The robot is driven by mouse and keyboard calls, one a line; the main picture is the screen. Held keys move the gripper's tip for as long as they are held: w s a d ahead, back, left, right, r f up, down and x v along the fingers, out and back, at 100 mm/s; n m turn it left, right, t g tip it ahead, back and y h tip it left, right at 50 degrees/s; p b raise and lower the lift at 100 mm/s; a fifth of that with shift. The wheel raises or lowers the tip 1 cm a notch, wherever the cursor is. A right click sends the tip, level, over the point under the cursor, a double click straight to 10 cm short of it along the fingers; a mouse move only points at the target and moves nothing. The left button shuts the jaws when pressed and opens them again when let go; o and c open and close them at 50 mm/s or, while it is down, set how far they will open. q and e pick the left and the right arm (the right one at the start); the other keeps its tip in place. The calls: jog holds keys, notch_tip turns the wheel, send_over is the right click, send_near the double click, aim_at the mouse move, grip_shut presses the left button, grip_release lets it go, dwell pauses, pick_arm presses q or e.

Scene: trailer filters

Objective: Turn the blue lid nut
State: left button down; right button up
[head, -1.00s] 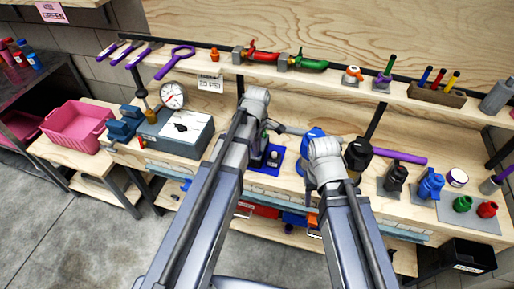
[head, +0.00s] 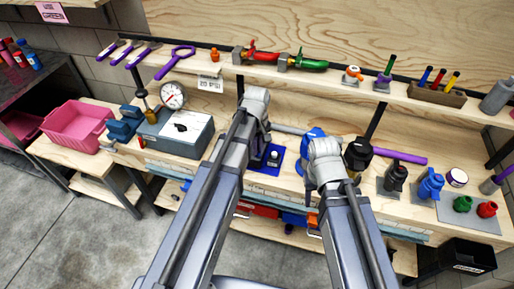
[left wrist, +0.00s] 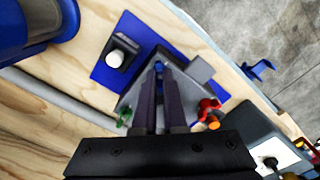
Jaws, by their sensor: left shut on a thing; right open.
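The blue lid nut (left wrist: 158,67) shows as a small blue piece between the tips of my left gripper (left wrist: 160,76) in the left wrist view. The gripper's two dark fingers are shut on it. The nut sits over a grey, angular fixture (left wrist: 132,97) on a blue mat (left wrist: 109,73). In the head view the mat (head: 267,168) is partly covered by my left arm, and the nut is hidden. My right arm is beside it on the right; its open gripper is mostly hidden behind the arm.
A blue canister (head: 312,136) and a black one (head: 357,153) stand on the bench right of the mat. A grey pipe (left wrist: 62,95) runs beside the mat. Red (left wrist: 210,112) and green (left wrist: 125,117) valves are near my left fingers. A grey gauge box (head: 185,135) stands left.

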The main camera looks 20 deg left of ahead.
pick_arm(q)
jog(key=m, duration=0.4)
jog(key=shift+m, duration=2.1)
jog(key=c, duration=1)
grip_release()
jog(key=shift+r, duration=0.2)
notch_tip(320, 180, up, 8)
jog(key=p, duration=0.8)
jog(key=shift+f, duration=0.2)
